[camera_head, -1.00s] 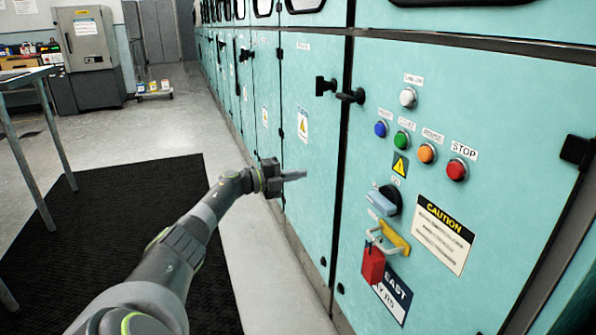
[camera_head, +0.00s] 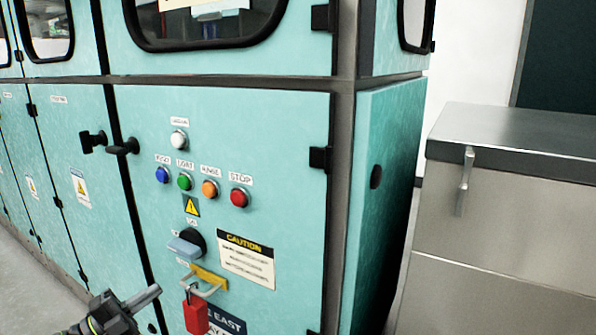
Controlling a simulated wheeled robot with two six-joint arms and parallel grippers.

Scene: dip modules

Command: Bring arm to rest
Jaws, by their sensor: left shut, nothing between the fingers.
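My left gripper (camera_head: 150,296) shows at the lower left of the head view, with its fingers together and nothing between them. It is in front of the teal cabinet (camera_head: 295,135), left of a red padlock (camera_head: 196,315) and apart from it in the picture. The padlock hangs from a metal shackle at a yellow hasp (camera_head: 209,279), below a blue-grey rotary handle (camera_head: 184,247). Most of my left arm is out of frame. My right gripper is not in view.
The cabinet panel has a white lamp (camera_head: 179,140), blue, green and orange buttons, and a red stop button (camera_head: 239,197). A black door latch (camera_head: 122,147) juts out. A grey metal cabinet (camera_head: 510,230) stands at the right. Bare floor (camera_head: 40,285) shows at lower left.

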